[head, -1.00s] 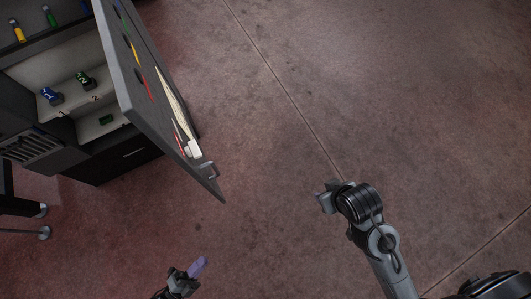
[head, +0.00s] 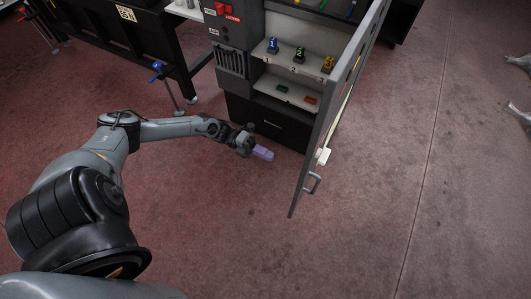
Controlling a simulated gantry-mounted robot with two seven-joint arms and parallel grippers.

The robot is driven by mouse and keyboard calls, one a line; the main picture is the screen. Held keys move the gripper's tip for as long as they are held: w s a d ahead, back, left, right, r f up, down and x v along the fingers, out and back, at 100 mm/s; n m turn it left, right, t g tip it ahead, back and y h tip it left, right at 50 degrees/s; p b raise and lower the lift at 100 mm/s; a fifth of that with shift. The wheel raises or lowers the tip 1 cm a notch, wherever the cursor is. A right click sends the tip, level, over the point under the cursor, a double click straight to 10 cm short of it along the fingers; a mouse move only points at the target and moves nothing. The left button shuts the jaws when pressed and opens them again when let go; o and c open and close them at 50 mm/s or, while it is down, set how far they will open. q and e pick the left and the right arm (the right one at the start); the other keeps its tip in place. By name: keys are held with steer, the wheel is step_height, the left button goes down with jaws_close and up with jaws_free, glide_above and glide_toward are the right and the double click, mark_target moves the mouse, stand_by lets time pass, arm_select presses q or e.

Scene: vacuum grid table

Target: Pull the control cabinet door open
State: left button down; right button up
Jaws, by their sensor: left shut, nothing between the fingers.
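The control cabinet (head: 270,123) stands at the upper middle of the head view. Its grey door (head: 325,125) is swung wide open to the right, seen nearly edge-on, with the shelves exposed. The door's handle (head: 314,182) is near its lower free end, on the right face. My left gripper (head: 263,154), with pale purple fingers, is shut and empty. It appears in front of the cabinet's dark lower drawer, left of the door and apart from the handle. My right gripper is out of view.
Small numbered blue, green and yellow items (head: 299,54) stand on a cabinet shelf. A dark bench (head: 118,42) with a blue-handled clamp (head: 157,67) is to the left.

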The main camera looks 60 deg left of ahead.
arm_select(q)
steer(key=x, duration=1.1)
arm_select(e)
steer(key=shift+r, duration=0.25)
arm_select(q)
steer(key=shift+w, duration=0.1)
